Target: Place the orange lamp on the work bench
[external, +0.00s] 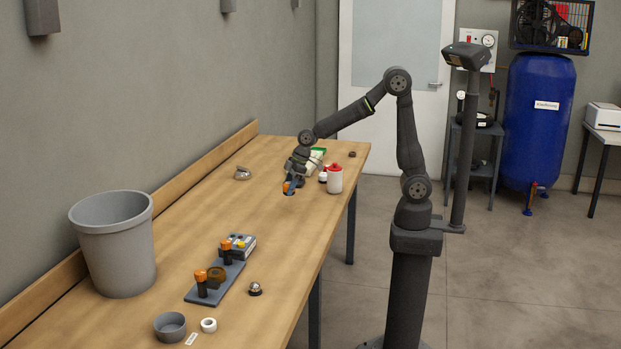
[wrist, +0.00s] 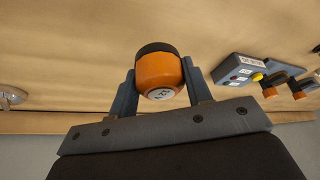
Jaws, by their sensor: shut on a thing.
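The orange lamp (wrist: 160,72) has a dark band and a pale label at its end. It sits between the two fingers of my gripper (wrist: 158,78) in the wrist view. My gripper (external: 291,186) is shut on it, low over the far part of the work bench (external: 210,215). In the external view only a small orange patch of the lamp (external: 286,187) shows among the fingers. I cannot tell whether the lamp touches the wood.
A silver domed thing (external: 243,173) lies to the left. A plate with orange-topped posts (external: 215,282), a grey bin (external: 115,245) and a grey bowl (external: 170,326) are nearer. The bench middle is clear.

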